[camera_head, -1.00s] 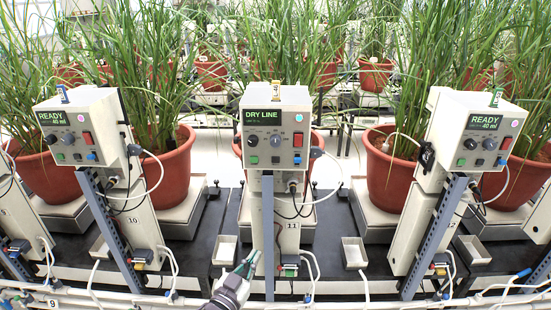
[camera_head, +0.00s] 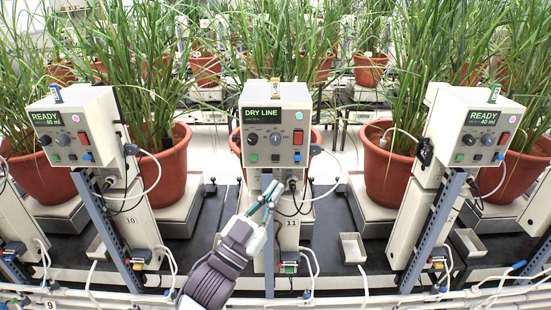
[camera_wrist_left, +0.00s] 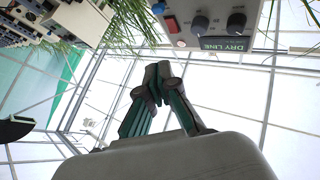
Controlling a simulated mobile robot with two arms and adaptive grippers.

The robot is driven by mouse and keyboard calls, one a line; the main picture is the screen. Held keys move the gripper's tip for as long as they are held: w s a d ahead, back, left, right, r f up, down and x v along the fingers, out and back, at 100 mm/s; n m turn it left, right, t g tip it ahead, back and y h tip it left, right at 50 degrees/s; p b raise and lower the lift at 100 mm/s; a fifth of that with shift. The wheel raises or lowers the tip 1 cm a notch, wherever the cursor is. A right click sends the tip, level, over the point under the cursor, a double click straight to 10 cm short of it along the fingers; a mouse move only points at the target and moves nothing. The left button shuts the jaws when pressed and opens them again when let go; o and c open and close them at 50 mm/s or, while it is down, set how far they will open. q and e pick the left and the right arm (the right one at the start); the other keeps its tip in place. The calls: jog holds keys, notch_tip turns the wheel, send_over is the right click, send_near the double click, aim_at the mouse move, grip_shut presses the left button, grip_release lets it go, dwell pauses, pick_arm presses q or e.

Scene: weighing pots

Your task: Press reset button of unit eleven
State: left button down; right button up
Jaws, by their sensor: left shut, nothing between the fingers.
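Unit eleven (camera_head: 276,128) is the middle cream control box, on a post labelled 11. Its display (camera_head: 262,114) reads DRY LINE. Its front has two knobs, a red switch (camera_head: 298,137) and a lower row with a green button (camera_head: 252,158), a dark button (camera_head: 275,158) and a blue button (camera_head: 297,158). I cannot read which one is marked reset. My left gripper (camera_head: 270,189) is shut and empty, just below the box and apart from it. In the left wrist view the shut fingers (camera_wrist_left: 158,75) point up toward the inverted unit (camera_wrist_left: 215,22). My right gripper is not in view.
Unit ten (camera_head: 75,130) at left and another unit (camera_head: 482,130) at right both read READY. Cables (camera_head: 325,190) loop beside unit eleven's post. A potted plant (camera_head: 236,140) stands behind it. White pipes run along the front edge.

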pick_arm(q)
jog(key=shift+w, duration=0.1)
jog(key=b, duration=0.3)
send_near(284, 150)
notch_tip(284, 150, up, 2)
jog(key=w+d, duration=0.1)
jog(key=d, duration=0.2)
jog(key=shift+w+r+b, duration=0.3)
jog(key=shift+w, duration=0.4)
jog(key=shift+a, duration=0.1)
dwell(0.4)
jog(key=shift+w, duration=0.4)
jog(key=shift+w, duration=0.35)
dwell(0.5)
jog(key=shift+s, duration=0.15)
dwell(0.3)
jog(key=shift+s+p, duration=0.3)
jog(key=shift+s, duration=0.35)
